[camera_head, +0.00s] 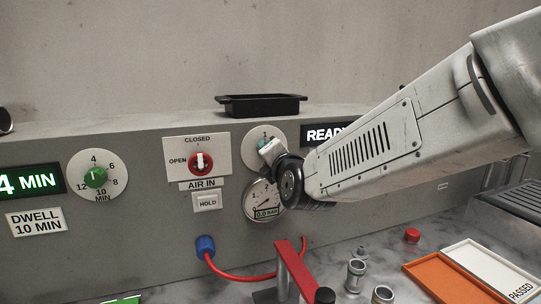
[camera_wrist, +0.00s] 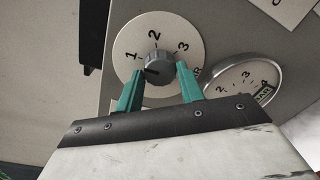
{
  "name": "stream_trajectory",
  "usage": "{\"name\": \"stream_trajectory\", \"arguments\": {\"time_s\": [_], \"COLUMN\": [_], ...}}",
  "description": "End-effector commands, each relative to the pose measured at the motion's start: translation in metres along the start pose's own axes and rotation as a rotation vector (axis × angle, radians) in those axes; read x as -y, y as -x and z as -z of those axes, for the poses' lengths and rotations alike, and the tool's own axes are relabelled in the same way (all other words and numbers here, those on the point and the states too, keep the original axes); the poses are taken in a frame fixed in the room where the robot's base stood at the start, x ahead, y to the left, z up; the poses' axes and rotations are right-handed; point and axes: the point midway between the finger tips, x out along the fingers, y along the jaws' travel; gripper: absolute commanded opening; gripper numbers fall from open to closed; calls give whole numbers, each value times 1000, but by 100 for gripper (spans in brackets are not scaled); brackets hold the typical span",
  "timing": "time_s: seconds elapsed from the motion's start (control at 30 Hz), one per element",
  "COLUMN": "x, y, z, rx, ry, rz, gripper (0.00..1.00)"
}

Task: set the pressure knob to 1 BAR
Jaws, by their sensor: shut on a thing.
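The pressure knob (camera_wrist: 158,68) is a grey ridged knob on a round white dial (camera_wrist: 186,31) marked 1, 2 and 3. A dark mark on its face seems to point left, a little below the 1; it is too small to read exactly. My gripper (camera_wrist: 160,76) is shut on the knob, with one green finger at each side. In the head view my gripper (camera_head: 269,150) is at the panel and hides the knob. Part of the white dial (camera_head: 251,134) shows behind it.
A pressure gauge (camera_head: 262,198) reading 0.0 BAR sits just below the dial. The red AIR IN knob (camera_head: 201,162) is to the left. A black tray (camera_head: 262,105) stands on top of the panel. A red bar (camera_head: 293,268) rises in front.

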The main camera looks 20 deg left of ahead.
Motion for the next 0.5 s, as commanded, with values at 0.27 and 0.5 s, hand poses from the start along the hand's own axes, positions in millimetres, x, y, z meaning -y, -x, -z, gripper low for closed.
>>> {"name": "stream_trajectory", "arguments": {"time_s": [0.27,0.5], "x": [1,1], "y": [0,0], "z": [1,1], "rx": [-3,-2], "ry": [2,1], "rz": [3,2], "gripper": [15,60]}}
